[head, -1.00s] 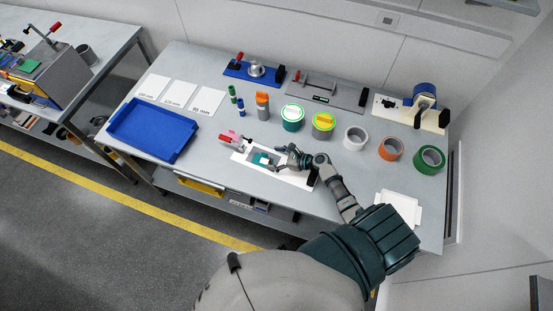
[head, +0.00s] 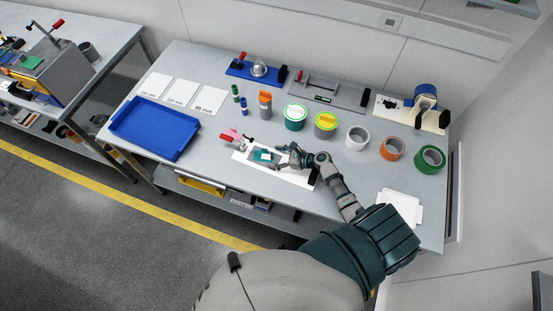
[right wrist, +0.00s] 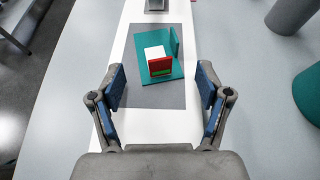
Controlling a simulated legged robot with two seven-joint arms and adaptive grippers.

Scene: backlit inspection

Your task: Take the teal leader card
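The teal card (right wrist: 172,68) lies on a grey pad (right wrist: 140,92) on a white base strip (right wrist: 119,52) in the right wrist view. A white block with a red and green front sits on it, and a small teal upright stands at its far right corner. The teal card also shows in the head view (head: 264,155), small and partly unclear. My right gripper (right wrist: 164,88) is open, its two blue-padded fingers apart on either side of the pad, with nothing between them. In the head view it (head: 289,156) is just right of the card. My left gripper is not in view.
A red-handled clamp (head: 229,137) stands at the strip's left end. A blue tray (head: 155,128) lies to the left. Several cans and tape rolls, including a white roll (head: 357,138), stand behind and to the right.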

